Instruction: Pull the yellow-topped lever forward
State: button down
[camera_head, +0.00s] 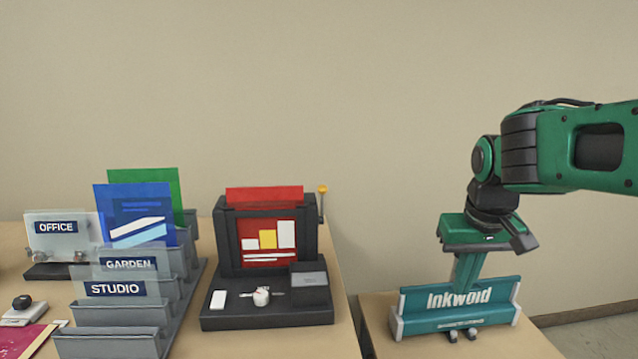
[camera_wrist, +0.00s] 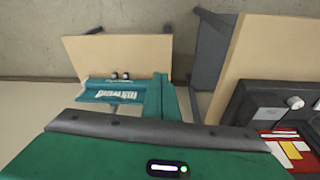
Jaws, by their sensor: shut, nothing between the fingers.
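The lever (camera_head: 321,206) is a thin grey rod topped by a yellow ball, standing upright at the right side of the dark laminator (camera_head: 226,240). The laminator has a red sheet in its top and a red panel with white and yellow shapes on its front. It shows partly at the right edge of the wrist view (camera_wrist: 245,100), where I cannot make out the lever. My gripper (camera_head: 466,280) points down, shut and empty, well to the right of the lever. Its fingertips are beside the teal Inkwoid holder (camera_head: 420,315), which hides part of them; I cannot tell whether they touch.
The Inkwoid holder stands on a small separate table (camera_head: 500,345). A gap lies between it and the main table (camera_head: 345,335). Left of the laminator is a grey tiered rack (camera_head: 110,343) with blue and green folders (camera_head: 135,212). A wall is behind.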

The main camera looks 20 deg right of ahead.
jog(key=w+a+r+n+t, duration=0.2)
jog(key=w+a+r, duration=0.2)
jog(key=w+r, duration=0.3)
jog(key=w+a+r+n+t, duration=0.2)
jog(key=w+a+r, duration=0.2)
jog(key=w, duration=0.5)
notch_tip(320, 180, up, 11)
jog(key=n+t+y, duration=0.1)
jog(key=n+t, duration=0.2)
send_over(322, 205)
jog(key=s+a, duration=0.2)
jog(key=s, duration=0.1)
jog(key=shift+w+d+f, duration=0.15)
jog(key=shift+d, duration=0.05)
jog(key=x, duration=1)
jog(key=shift+f, duration=0.2)
jog(key=shift+s+d+f, duration=0.15)
jog(key=shift+s, duration=0.4)
jog(key=shift+s+d+f, duration=0.1)
jog(key=shift+s, duration=0.5)
jog(key=shift+s+d+f, duration=0.2)
jog(key=shift+s+f, duration=0.25)
jog(key=shift+s, duration=0.2)
